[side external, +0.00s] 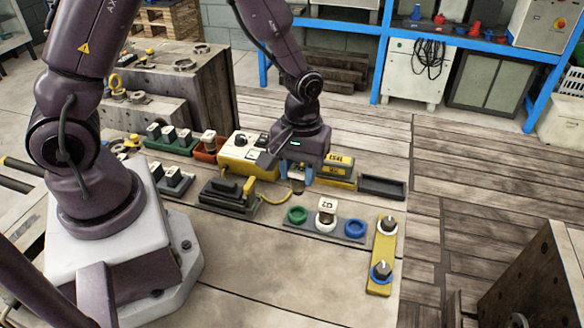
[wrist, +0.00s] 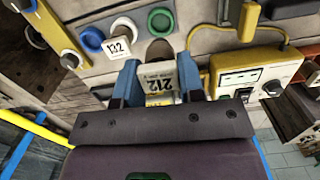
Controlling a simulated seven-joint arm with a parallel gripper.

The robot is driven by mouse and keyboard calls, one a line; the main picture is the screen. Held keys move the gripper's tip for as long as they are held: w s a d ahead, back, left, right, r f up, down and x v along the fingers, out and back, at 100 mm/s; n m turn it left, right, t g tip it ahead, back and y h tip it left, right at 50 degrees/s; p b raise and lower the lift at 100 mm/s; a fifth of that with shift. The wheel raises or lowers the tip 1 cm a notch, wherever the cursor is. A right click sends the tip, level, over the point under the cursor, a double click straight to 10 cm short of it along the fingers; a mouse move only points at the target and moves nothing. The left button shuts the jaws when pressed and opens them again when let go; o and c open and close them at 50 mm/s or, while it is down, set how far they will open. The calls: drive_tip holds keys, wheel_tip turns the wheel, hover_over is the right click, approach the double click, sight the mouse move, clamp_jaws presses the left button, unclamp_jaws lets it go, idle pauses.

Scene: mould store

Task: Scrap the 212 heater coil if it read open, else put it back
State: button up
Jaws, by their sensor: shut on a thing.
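The 212 heater coil, with a pale tagged head and brown body, is between the blue fingers of my gripper (side external: 297,173). Its number reads upside down in the wrist view (wrist: 162,80), and its lower part shows in the side view (side external: 298,186). My gripper (wrist: 158,82) is shut on it, above the bench behind the ring plate. The yellow-and-white tester (side external: 246,154) stands left of my gripper; its panel (wrist: 252,76) shows in the wrist view, but its reading is too small to tell. A yellow cable joins the tester to a dark fixture (side external: 229,197).
The grey plate (side external: 341,228) has green, white and blue rings; a coil tagged 132 (wrist: 121,40) stands in the white one. A yellow strip (side external: 380,249) bears two knobbed pieces. A dark tray (side external: 382,187) looks empty. A red tray (side external: 204,157) and green rack (side external: 171,148) hold coils.

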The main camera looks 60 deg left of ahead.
sight(299, 192)
drive_tip(key=shift+f+n, duration=0.2)
drive_tip(key=shift+n, duration=0.1)
drive_tip(key=shift+f, duration=2.55)
drive_tip(key=shift+f, duration=0.75)
drive_tip(key=o, duration=1.5)
drive_tip(key=shift+o, duration=0.2)
drive_tip(key=shift+r, duration=3.75)
